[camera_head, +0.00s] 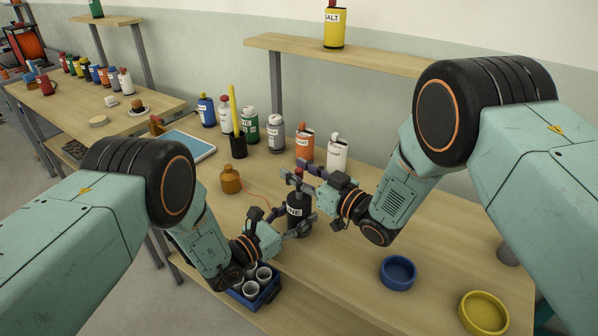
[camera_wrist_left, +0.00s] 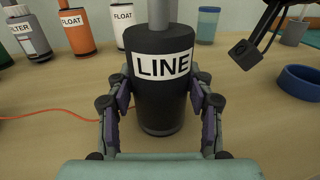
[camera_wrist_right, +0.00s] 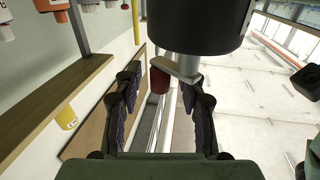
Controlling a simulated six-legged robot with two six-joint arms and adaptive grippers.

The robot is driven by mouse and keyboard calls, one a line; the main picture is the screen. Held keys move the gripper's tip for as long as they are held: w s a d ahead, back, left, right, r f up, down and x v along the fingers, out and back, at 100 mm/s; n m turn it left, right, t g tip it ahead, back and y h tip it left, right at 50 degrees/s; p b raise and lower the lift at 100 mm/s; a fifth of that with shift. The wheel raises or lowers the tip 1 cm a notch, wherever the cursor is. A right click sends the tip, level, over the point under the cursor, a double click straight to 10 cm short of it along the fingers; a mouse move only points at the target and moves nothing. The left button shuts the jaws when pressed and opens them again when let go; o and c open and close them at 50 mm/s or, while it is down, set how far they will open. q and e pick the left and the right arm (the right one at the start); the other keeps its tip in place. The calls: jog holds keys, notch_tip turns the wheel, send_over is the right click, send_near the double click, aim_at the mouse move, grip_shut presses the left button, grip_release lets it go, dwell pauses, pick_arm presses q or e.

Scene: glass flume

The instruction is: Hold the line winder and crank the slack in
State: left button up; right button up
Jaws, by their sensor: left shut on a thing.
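The line winder (camera_head: 297,213) is a black cylinder with a white LINE label, upright on the wooden table. My left gripper (camera_head: 282,222) is shut on its body; in the left wrist view a finger lies on each side of the winder (camera_wrist_left: 160,97). A grey shaft rises from its top and a grey crank arm (camera_wrist_right: 178,68) ends in a red knob (camera_wrist_right: 159,80). My right gripper (camera_wrist_right: 163,90) is open around the knob, with gaps visible beside it. An orange line (camera_wrist_left: 50,115) lies on the table, leading left from the winder.
A blue crate (camera_head: 264,295) with white cups is near the front edge. A blue dish (camera_head: 398,273) and a yellow dish (camera_head: 484,313) sit to the right. Several labelled bottles, including an orange one (camera_head: 304,146), line the back.

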grip_shut()
dwell(0.3)
dwell(0.3)
jog(key=shift+s+d+m+t+h, duration=0.1)
jog(key=shift+d+m+t+h, duration=0.05)
jog(key=shift+m+t+h, duration=1.05)
jog(key=shift+d+m+h, duration=0.1)
jog(key=shift+m+h, duration=0.2)
jog(key=shift+h, duration=0.4)
jog(key=shift+d, duration=0.1)
grip_release()
